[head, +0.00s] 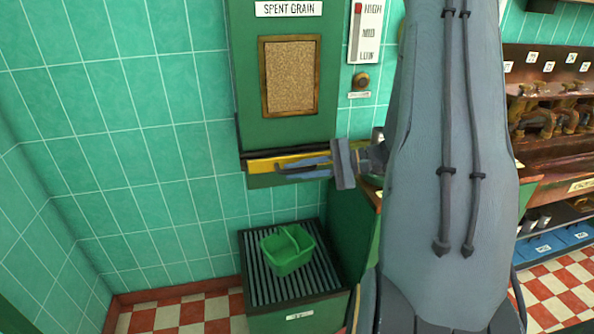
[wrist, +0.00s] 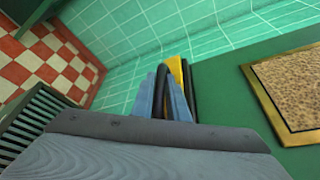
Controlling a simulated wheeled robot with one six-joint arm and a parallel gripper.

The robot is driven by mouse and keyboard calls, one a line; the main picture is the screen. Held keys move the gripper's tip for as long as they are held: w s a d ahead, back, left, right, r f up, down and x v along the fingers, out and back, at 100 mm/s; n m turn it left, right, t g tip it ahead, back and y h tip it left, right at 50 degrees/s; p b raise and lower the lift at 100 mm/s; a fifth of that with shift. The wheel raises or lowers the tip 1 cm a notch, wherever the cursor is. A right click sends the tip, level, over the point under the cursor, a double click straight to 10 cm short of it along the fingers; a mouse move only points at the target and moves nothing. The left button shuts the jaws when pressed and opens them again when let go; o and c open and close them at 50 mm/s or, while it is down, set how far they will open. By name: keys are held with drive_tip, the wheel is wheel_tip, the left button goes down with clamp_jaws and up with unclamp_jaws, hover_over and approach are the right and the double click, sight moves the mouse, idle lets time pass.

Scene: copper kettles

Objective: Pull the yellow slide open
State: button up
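The yellow slide (head: 259,166) is a flat bar across the bottom of the green spent grain box (head: 240,100), just under a dark strip. It also shows in the wrist view (wrist: 176,67), beyond my fingers. My gripper (head: 284,168) reaches in from the right, its blue-grey fingers in front of the slide. In the wrist view my fingers lie on both sides of a dark bar (wrist: 161,88), apparently the slide's handle, with no clear gap beside it. The fingers hide part of the slide and most of the handle.
A green tub (head: 287,250) stands on a slatted stand (head: 255,285) below the slide. A framed grain window (head: 290,75) is above it. A dial and High-Mid-Low gauge (head: 366,30) are to its right. Tiled wall is bare at the left.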

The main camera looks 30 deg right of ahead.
clamp_jaws()
drive_tip(key=s+a, duration=0.2)
drive_tip(key=s, duration=0.7)
drive_tip(key=shift+s+a+p, duration=0.15)
drive_tip(key=shift+a+p, duration=0.2)
drive_tip(key=shift+p, duration=0.1)
drive_tip(key=o, duration=0.5)
unclamp_jaws()
drive_tip(key=shift+d, duration=0.1)
drive_tip(key=b+v, duration=0.2)
drive_tip(key=v, duration=0.5)
drive_tip(key=shift+s+d, duration=0.2)
